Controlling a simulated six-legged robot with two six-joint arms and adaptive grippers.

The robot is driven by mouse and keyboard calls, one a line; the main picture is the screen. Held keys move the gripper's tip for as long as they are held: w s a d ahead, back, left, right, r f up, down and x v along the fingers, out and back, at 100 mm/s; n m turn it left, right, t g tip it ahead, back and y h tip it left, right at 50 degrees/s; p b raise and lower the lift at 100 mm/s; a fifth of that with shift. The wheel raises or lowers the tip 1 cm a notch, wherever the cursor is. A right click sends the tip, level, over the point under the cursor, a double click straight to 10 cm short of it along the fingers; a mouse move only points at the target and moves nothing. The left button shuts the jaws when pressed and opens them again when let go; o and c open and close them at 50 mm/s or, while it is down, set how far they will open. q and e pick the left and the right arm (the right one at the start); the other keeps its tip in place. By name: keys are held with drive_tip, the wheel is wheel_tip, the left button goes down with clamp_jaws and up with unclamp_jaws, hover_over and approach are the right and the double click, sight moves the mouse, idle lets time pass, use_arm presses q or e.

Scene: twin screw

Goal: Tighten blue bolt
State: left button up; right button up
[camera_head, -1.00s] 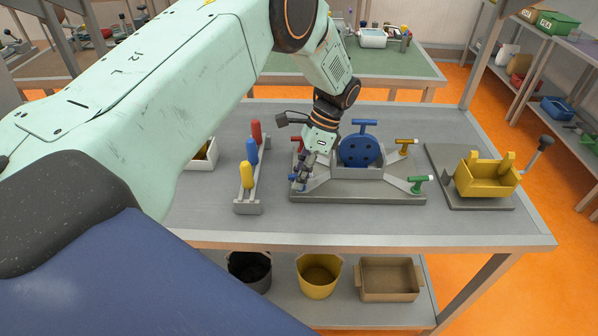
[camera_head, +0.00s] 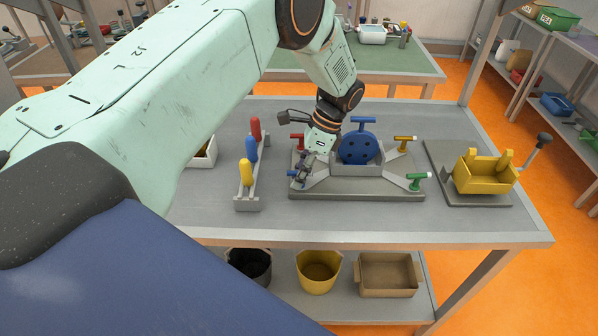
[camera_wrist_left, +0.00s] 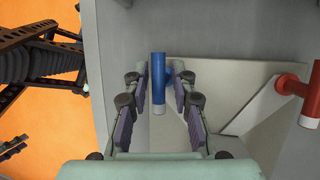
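The blue bolt (camera_wrist_left: 158,92) has a T-shaped handle with a pale end, seen in the left wrist view. My left gripper (camera_wrist_left: 160,85) is open, with one finger on each side of the handle and a visible gap on both sides. In the head view my left gripper (camera_head: 304,174) is at the left front corner of the grey fixture (camera_head: 360,193) and mostly hides the blue bolt there. A red bolt (camera_head: 297,137), a yellow bolt (camera_head: 405,140) and a green bolt (camera_head: 416,179) sit at the other corners.
A blue disc (camera_head: 358,150) stands in the fixture's middle. A rack (camera_head: 248,203) with red, blue and yellow handles stands to the left. A yellow bin (camera_head: 484,175) on a grey plate stands to the right. The table front (camera_head: 330,222) is clear.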

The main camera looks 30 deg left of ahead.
use_arm(q)
drive_tip(key=shift+o, duration=1.2)
drive_tip(key=shift+w, duration=0.1)
drive_tip(key=shift+r, duration=0.1)
drive_tip(key=shift+r, duration=0.2)
drive_tip(key=v, duration=1.1)
drive_tip(key=shift+w+r, duration=0.2)
drive_tip(key=shift+d, duration=0.1)
